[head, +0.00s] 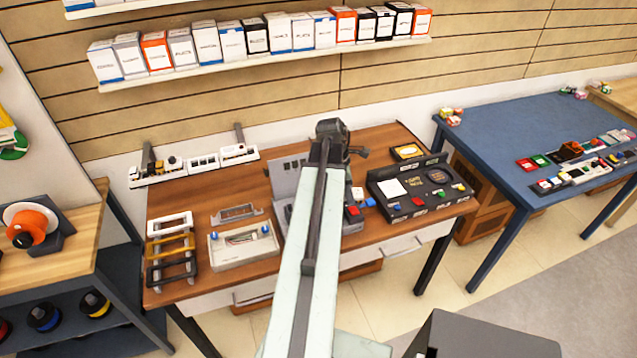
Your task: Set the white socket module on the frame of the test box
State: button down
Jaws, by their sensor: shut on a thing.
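My arm reaches up the middle of the head view. My gripper (335,135) is at its far end, over the back of the wooden table (385,145). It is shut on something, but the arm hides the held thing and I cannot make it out. A white open box with thin wires and a blue knob at each side, which looks like the test box (243,262), sits on the table left of my arm. A grey frame-like piece (236,212) lies just behind it. I cannot pick out the white socket module for certain.
A rack of frames (170,246) stands at the table's left. A grey case (290,180) is partly behind my arm, with small white, blue and red pieces beside it. A black console (415,190) is at the right. A white strip (195,165) lies along the back.

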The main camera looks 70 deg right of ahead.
jog(key=w+a+r+n+p, duration=0.3)
jog(key=w+n, duration=0.1)
jog(key=w, duration=0.6)
jog(key=shift+t+h, duration=0.3)
jog(key=shift+h, duration=0.1)
jog(key=b+x, duration=0.4)
jog(key=w+b+x, duration=0.1)
jog(key=b+x, duration=0.2)
jog(key=shift+a+f, duration=0.15)
jog(key=shift+a, duration=0.15)
jog(key=shift+f+b, duration=0.8)
jog(key=shift+f+b, duration=0.6)
jog(key=shift+b, duration=0.05)
jog(key=shift+f, duration=0.1)
dwell(0.5)
jog(key=c, duration=0.7)
grip_release()
